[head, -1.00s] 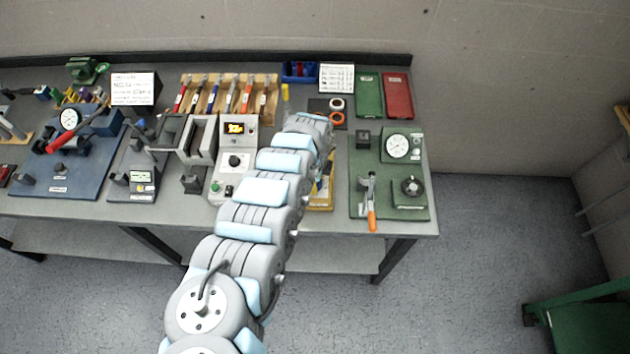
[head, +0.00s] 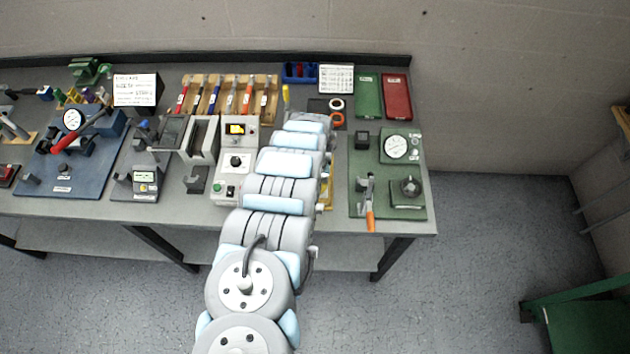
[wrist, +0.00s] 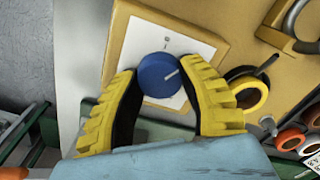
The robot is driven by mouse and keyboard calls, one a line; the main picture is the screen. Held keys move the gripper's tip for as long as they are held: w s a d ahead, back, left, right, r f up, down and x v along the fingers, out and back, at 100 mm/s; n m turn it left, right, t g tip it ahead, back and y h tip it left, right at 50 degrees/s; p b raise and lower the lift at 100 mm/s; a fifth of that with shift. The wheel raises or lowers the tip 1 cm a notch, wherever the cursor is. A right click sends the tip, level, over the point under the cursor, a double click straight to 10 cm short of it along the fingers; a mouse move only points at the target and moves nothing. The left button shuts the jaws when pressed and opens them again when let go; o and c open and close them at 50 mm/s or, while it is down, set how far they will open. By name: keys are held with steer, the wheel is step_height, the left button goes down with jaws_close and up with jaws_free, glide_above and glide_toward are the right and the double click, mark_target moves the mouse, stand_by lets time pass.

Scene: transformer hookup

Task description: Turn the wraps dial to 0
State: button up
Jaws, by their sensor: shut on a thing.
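The blue round dial (wrist: 156,82) sits on a white plate (wrist: 128,50) fixed to a yellow box (wrist: 225,25) in the wrist view. A white pointer line on the dial points right and slightly up. A small mark is printed on the plate above the dial, too small to read surely. My gripper (wrist: 161,70) has its yellow ribbed fingers on the left and right of the dial and is shut on it. In the head view my arm hides the gripper and dial; only an edge of the yellow box (head: 327,195) shows.
A yellow-and-black ring (wrist: 248,95) and orange rings (wrist: 290,138) lie right of the dial. In the head view, a grey control panel (head: 228,190) stands left of my arm, and a green board (head: 360,200) with a gauge and orange-handled clamp stands right.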

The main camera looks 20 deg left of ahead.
steer(key=n, duration=0.3)
steer(key=shift+f+n, duration=0.1)
steer(key=shift+n, duration=0.2)
steer(key=shift+n+b, duration=0.75)
steer(key=shift+n, duration=1.55)
steer(key=o, duration=1.3)
steer(key=shift+c, duration=0.2)
steer(key=shift+r, duration=0.2)
step_height(320, 180, up, 12)
steer(key=shift+f, duration=0.2)
